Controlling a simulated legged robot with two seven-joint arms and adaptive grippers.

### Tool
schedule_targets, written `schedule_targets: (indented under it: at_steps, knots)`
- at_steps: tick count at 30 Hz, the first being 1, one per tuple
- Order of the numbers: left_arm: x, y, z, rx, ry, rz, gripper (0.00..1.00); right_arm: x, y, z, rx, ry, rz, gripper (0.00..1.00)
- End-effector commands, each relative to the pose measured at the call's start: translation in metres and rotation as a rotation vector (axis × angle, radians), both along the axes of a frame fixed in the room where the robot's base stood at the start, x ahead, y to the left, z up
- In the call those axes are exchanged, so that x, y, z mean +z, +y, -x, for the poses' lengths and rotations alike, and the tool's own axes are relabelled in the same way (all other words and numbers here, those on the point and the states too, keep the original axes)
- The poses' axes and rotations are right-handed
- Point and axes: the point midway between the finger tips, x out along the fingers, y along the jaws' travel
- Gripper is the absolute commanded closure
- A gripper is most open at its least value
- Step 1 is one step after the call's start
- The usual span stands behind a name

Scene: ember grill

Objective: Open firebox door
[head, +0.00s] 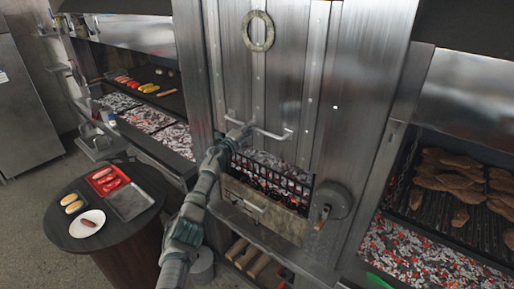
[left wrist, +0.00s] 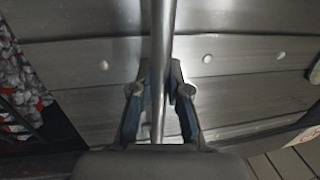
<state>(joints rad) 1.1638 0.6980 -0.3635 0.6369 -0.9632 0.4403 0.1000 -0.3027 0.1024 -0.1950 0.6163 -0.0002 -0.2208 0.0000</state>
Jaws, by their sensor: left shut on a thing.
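The firebox door is a tall grey metal panel (head: 275,75) with rows of rivets and a ring (head: 258,31) near its top. A horizontal bar handle (head: 272,133) runs across its lower part. Glowing coals (head: 265,177) show behind a dark grate below the door. My left gripper (head: 238,133) is shut on the handle near its left end. In the left wrist view the handle (left wrist: 162,30) passes between the two fingers of my left gripper (left wrist: 160,85), with the riveted metal behind it. My right gripper is not in view.
A dark round table (head: 65,240) with food trays stands at the left. Grills with coals (head: 425,255) flank the firebox on both sides.

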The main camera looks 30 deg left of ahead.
Motion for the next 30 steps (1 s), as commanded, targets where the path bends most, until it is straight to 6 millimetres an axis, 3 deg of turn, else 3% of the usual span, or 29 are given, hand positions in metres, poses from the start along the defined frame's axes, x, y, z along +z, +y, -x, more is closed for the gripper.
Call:
schedule_targets:
  at_steps: [1,9,18,29,30]
  knots:
    - [0.038,0.000,0.000,-0.009,-0.023,0.002,1.00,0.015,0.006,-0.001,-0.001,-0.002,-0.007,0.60]
    - [0.096,0.005,-0.001,-0.006,-0.021,0.000,1.00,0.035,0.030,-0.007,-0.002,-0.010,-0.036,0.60]
    - [0.120,0.007,-0.001,0.001,-0.019,0.003,1.00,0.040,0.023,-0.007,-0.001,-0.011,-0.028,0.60]
    - [0.121,0.009,0.000,0.005,-0.018,0.003,1.00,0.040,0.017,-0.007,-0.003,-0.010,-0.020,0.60]
    - [0.121,0.009,0.000,0.005,-0.018,0.003,0.83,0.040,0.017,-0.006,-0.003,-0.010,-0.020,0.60]
